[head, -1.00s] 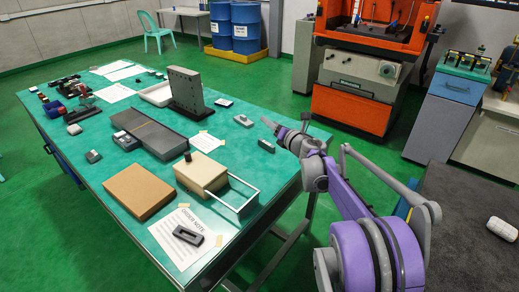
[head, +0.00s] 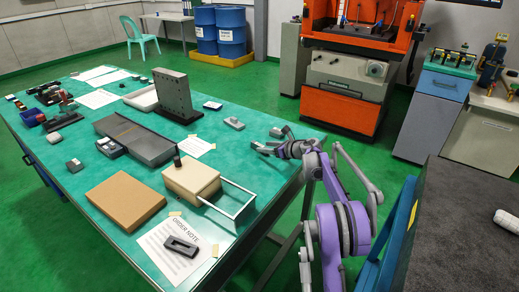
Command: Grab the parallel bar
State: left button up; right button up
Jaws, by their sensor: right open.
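My right gripper (head: 271,140) is open over the right edge of the green table, fingers pointing left. A small light-grey block (head: 234,123) lies on the table just beyond and left of its fingertips, apart from them. Another small grey piece seen there earlier is hard to tell from the gripper's near finger now. A dark slotted bar-like piece (head: 181,246) lies flat on the order note (head: 160,238) at the table's near end, well away from the gripper. I cannot tell for certain which piece is the parallel bar. My left gripper is out of view.
The green table (head: 62,218) also holds a brown box (head: 126,200), a cream block with a wire frame (head: 191,178), a long grey case (head: 148,140) and an upright grey plate (head: 174,94). An orange machine (head: 345,108) stands behind. A dark surface (head: 458,220) is at right.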

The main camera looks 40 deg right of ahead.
aim_at(261, 145)
jog(key=x, duration=0.4)
jog(key=shift+d+f, duration=0.1)
grip_shut()
dwell(1.3)
